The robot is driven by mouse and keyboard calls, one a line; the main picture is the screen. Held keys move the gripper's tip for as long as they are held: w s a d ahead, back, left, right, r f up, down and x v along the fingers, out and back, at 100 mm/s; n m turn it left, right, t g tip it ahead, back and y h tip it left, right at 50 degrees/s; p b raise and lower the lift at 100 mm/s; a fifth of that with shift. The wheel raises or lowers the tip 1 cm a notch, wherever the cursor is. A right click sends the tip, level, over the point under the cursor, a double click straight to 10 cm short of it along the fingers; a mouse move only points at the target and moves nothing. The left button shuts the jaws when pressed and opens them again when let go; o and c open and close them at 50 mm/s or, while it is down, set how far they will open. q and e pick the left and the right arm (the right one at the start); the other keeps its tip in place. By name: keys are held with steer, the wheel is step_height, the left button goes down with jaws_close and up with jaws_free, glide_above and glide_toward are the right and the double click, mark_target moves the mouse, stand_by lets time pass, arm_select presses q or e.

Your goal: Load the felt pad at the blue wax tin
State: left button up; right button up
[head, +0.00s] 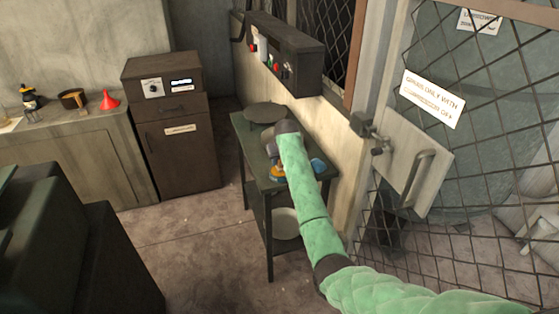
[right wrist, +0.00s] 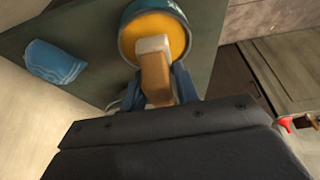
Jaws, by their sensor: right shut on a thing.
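The blue wax tin (right wrist: 124,42) is round and open, with yellow-orange wax inside. My right gripper (right wrist: 158,90) is shut on the wooden handle of the felt pad (right wrist: 152,44). The pad's pale end overlaps the wax in the right wrist view; I cannot tell whether it touches the wax or hovers just above it. In the head view my right gripper (head: 275,158) is over the green table (head: 245,135), with the tin small and partly hidden by my arm. My left gripper is out of view.
A folded blue cloth (right wrist: 55,62) lies beside the tin; it also shows in the head view (head: 318,165). A flat round disc (head: 265,112) is at the table's far end. A control box (head: 285,55) hangs above, and a mesh door (head: 470,120) stands right.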

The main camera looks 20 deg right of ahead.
steer(key=shift+f, duration=0.4)
stand_by(0.6)
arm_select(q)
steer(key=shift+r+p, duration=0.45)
arm_select(e)
steer(key=shift+f, duration=0.15)
stand_by(1.9)
